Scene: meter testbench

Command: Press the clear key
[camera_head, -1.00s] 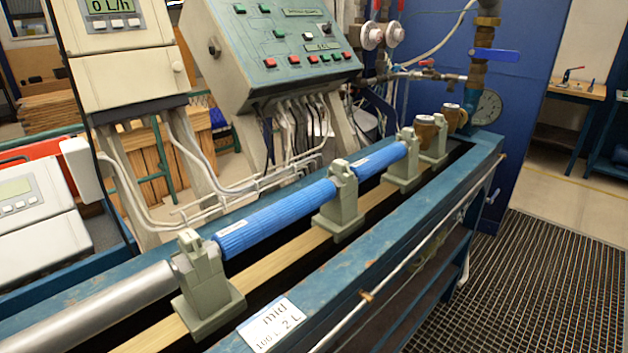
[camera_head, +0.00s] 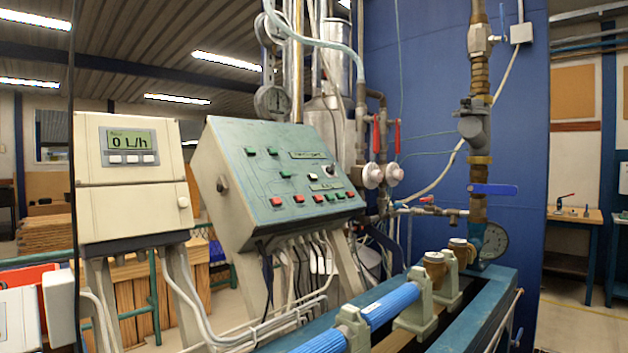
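A cream meter unit (camera_head: 130,185) stands at the left. Its green display (camera_head: 129,141) reads "0 L/h", and a row of three pale keys (camera_head: 132,158) sits below it. Right of it is a sloped green control panel (camera_head: 290,172) with several red keys (camera_head: 299,198), several green keys (camera_head: 286,175), a white key (camera_head: 314,177) and a dark knob (camera_head: 328,170). The key labels are too small to read, so I cannot tell which one is the clear key. Neither of my grippers shows in the view.
A blue pipe (camera_head: 392,303) lies in clamps on the teal bench (camera_head: 490,305) below the panel. Pipes, a blue-handled valve (camera_head: 492,189) and a pressure gauge (camera_head: 494,241) stand at the right before a blue wall (camera_head: 430,90). White cables (camera_head: 185,300) hang below the meter and panel.

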